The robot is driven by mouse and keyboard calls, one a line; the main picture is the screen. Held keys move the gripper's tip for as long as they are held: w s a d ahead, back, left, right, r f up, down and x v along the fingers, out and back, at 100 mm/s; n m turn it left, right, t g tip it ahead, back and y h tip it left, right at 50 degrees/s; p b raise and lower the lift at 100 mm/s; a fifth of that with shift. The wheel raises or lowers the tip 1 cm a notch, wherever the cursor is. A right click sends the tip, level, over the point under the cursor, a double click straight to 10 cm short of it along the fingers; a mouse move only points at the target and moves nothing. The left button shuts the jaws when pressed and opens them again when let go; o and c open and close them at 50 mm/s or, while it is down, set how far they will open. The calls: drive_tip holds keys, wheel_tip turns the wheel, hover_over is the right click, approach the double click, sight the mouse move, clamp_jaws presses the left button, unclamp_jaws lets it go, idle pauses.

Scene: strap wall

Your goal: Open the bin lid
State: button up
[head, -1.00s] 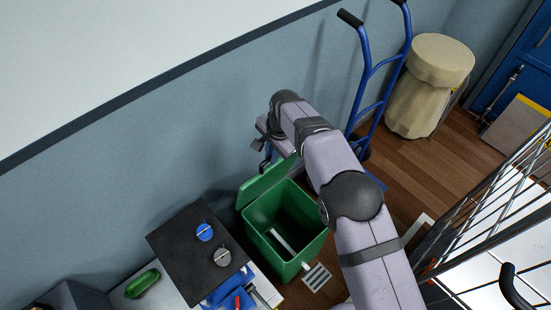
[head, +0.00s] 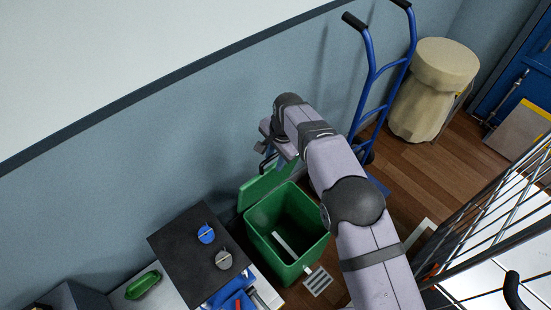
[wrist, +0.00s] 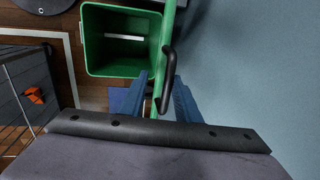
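The green bin (head: 288,232) stands on the floor by the wall with its top open. Its green lid (head: 266,186) stands raised on the wall side, and part of it is hidden behind my arm. In the wrist view the lid (wrist: 168,22) is seen almost edge-on, beside the open bin (wrist: 100,68). A black loop handle (wrist: 172,68) is on the lid. My gripper (wrist: 162,82) has its two blue fingers apart, one on each side of the lid's edge and handle. I see gaps beside the fingers; light contact cannot be ruled out.
A blue hand truck (head: 371,85) and a covered beige drum (head: 436,80) stand behind my arm. A workbench with a black panel (head: 200,250) is left of the bin. A wire cage (head: 490,200) stands at the right. The wall is close behind the lid.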

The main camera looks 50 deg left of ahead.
wheel_tip(320, 180, up, 7)
drive_tip(key=d+b, duration=0.1)
drive_tip(key=shift+d, duration=0.2)
drive_tip(key=shift+f, duration=0.1)
idle(0.5)
